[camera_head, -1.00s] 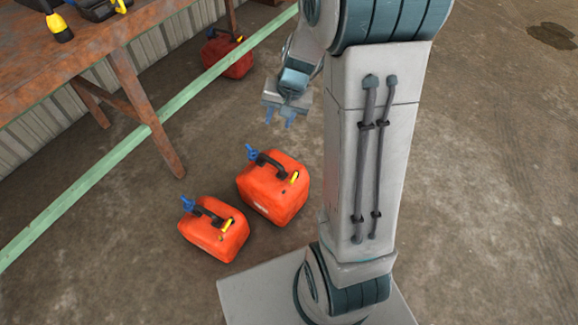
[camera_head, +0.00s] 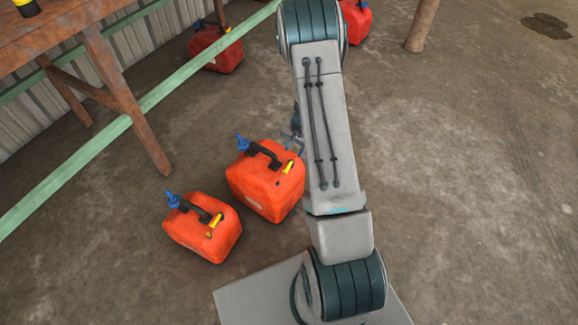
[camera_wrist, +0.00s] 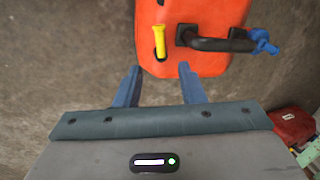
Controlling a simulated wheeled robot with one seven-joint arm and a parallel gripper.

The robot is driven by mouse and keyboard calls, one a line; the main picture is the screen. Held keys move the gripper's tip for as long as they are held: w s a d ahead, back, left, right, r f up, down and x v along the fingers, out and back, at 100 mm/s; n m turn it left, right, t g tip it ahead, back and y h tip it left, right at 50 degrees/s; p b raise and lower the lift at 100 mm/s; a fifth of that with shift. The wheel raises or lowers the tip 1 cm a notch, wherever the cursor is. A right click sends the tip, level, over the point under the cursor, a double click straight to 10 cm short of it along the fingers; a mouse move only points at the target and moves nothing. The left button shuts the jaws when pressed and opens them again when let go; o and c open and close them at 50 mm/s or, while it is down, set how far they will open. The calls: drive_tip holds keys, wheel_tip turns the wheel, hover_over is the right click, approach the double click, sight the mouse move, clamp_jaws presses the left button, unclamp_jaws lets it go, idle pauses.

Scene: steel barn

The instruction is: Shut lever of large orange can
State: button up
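The large orange can (camera_head: 262,190) stands upright on the floor, right of a smaller orange can (camera_head: 200,240). The large can has a black handle (camera_head: 266,155), a blue spout (camera_head: 242,142) and a yellow lever (camera_head: 288,167). In the wrist view the can (camera_wrist: 215,18) fills the upper middle, with the yellow lever (camera_wrist: 160,42) pointing away from its dark hole. My gripper (camera_wrist: 160,67) is open and empty; its blue fingers are spread below the lever, near the can's edge. In the head view the gripper (camera_head: 297,140) is mostly hidden behind my arm, beside the can.
A wooden bench (camera_head: 115,85) stands at the upper left, with a green rail (camera_head: 100,145) along it. More red cans stand farther back, one by the bench (camera_head: 217,48) and one past my arm (camera_head: 356,20).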

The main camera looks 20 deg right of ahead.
sight(288, 166)
drive_tip(key=f+b, duration=0.1)
drive_tip(key=f, duration=0.2)
drive_tip(key=w+a+f+b, duration=0.1)
drive_tip(key=f, duration=0.3)
drive_tip(key=f+b, duration=0.1)
drive_tip(key=f, duration=0.2)
drive_tip(key=shift+w+a+f, duration=0.2)
drive_tip(key=shift+w, duration=0.05)
clamp_jaws()
